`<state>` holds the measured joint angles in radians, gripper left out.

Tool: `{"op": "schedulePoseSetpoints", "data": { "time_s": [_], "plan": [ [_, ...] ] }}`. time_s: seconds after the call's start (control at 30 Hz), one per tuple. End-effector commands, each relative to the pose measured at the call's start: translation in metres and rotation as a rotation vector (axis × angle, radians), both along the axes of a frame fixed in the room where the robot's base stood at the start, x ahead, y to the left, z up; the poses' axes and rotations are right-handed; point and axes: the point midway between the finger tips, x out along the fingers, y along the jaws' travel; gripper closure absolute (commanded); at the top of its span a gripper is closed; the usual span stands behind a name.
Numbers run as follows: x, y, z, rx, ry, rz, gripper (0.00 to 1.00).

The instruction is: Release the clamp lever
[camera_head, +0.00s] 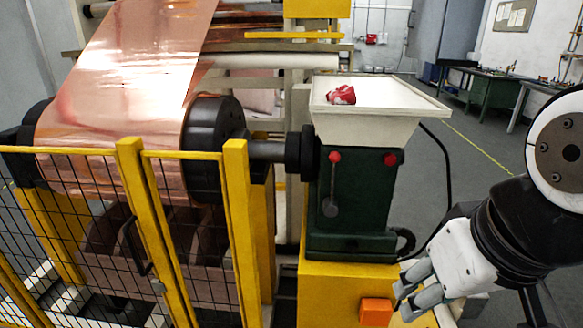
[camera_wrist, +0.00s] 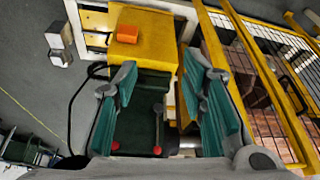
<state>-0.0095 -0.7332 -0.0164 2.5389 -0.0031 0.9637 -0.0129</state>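The clamp lever (camera_head: 331,188) is a short dark lever on the front of a dark green machine housing (camera_head: 352,225). It hangs down from a red knob (camera_head: 335,157) to a rounded end. In the wrist view the lever (camera_wrist: 158,130) appears between my fingers, with the housing turned upside down. My gripper (camera_head: 412,287) is at the lower right in the head view, right of and below the lever, apart from it. The wrist view shows my gripper (camera_wrist: 158,70) open, its two teal-padded fingers wide apart with nothing held.
A second red knob (camera_head: 391,160) is on the housing's right. A white tray (camera_head: 425,105) on top holds a crumpled red item (camera_head: 342,95). An orange box (camera_head: 376,312) is on the yellow base. A yellow mesh fence (camera_head: 130,210) and copper roll (camera_head: 130,100) stand left.

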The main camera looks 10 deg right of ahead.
Motion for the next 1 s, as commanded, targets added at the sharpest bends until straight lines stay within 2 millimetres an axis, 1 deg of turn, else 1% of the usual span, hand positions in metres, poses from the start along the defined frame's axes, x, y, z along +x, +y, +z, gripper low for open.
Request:
{"op": "schedulePoseSetpoints", "data": {
  "time_s": [0.03,0.07,0.1,0.13,0.27,0.3,0.47,0.6,0.77,1.0],
  "plan": [
    [0.005,0.002,0.001,0.01,0.001,0.011,0.8],
    [0.01,0.003,0.001,0.017,-0.002,0.019,0.87],
    [0.017,0.006,0.002,0.029,-0.006,0.032,0.96],
    [0.023,0.008,0.002,0.039,-0.012,0.043,1.0],
    [0.056,0.018,0.002,0.079,-0.034,0.089,1.0],
    [0.068,0.022,0.001,0.09,-0.044,0.1,1.0],
    [0.11,0.033,-0.006,0.11,-0.08,0.135,1.0],
    [0.146,0.04,-0.018,0.102,-0.112,0.153,1.0],
    [0.185,0.045,-0.035,0.059,-0.154,0.168,1.0],
    [0.235,0.046,-0.065,-0.071,-0.22,0.194,1.0]
  ]
}}
